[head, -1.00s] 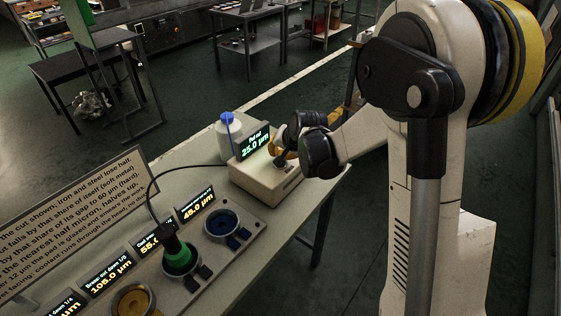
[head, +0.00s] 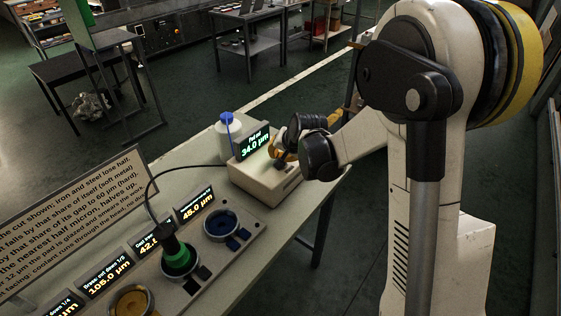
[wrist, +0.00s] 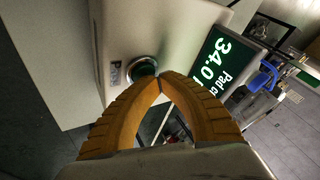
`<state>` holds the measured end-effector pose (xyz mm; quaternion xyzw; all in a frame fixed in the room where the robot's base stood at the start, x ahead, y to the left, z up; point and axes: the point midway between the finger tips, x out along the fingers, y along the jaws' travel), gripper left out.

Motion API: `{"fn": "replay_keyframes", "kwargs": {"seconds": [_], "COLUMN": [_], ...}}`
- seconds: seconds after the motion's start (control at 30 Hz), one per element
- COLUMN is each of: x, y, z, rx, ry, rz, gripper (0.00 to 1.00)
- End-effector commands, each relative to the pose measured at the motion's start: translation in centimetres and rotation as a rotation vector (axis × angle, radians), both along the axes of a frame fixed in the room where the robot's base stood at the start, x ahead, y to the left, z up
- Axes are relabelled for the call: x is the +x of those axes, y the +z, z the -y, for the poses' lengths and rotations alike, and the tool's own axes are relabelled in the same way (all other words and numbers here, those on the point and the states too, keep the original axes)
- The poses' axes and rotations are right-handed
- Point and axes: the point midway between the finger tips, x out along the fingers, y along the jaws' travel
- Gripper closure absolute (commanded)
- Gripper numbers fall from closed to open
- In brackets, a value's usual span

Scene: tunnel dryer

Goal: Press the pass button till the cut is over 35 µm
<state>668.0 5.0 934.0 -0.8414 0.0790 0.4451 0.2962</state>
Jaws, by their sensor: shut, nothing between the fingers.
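The cream control box (head: 262,182) stands at the far end of the bench. Its screen (head: 256,145) reads "Pad cut 34.0 µm", and the screen also shows, cropped, in the wrist view (wrist: 226,68). The pass button (wrist: 142,69) is dark green in a metal ring, beside a label partly read as "Pass". My gripper (wrist: 161,77) is shut and empty, its orange fingertips together at the button's edge. I cannot tell whether they touch it. In the head view, my gripper (head: 279,153) is at the box's right side and the button is hidden.
A white bottle (head: 229,142) with a blue spout stands behind the box. A panel holds a green-collared tool (head: 178,252) on a black cable, a blue cup (head: 221,224), a yellow cup (head: 132,301) and several screens. A text sign (head: 75,225) stands at left.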

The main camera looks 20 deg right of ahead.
Motion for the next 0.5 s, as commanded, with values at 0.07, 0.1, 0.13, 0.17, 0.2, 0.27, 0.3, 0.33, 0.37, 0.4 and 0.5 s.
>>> {"fn": "replay_keyframes", "kwargs": {"seconds": [0.07,0.1,0.13,0.17,0.2,0.27,0.3,0.33,0.37,0.4,0.5], "x": [-0.01,-0.02,-0.02,-0.02,-0.02,-0.02,-0.02,-0.01,-0.02,-0.01,0.0], "y": [-0.05,-0.04,-0.04,-0.04,-0.04,-0.02,0.03,0.09,0.19,0.35,0.91], "z": [-0.02,-0.02,-0.02,-0.02,-0.02,-0.02,-0.02,-0.02,-0.02,-0.02,-0.02], "rx": [0.0,0.0,0.0,0.0,0.0,0.0,0.0,0.0,0.0,0.0,0.0], "ry": [0.0,0.0,0.0,0.0,0.0,0.0,0.0,0.0,0.0,0.0,0.0], "rz": [-0.001,-0.001,-0.001,-0.001,-0.001,-0.001,-0.001,-0.001,-0.001,-0.001,-0.001], "gripper": [1.0,1.0,1.0,1.0,1.0,1.0,1.0,1.0,1.0,1.0,1.0]}}
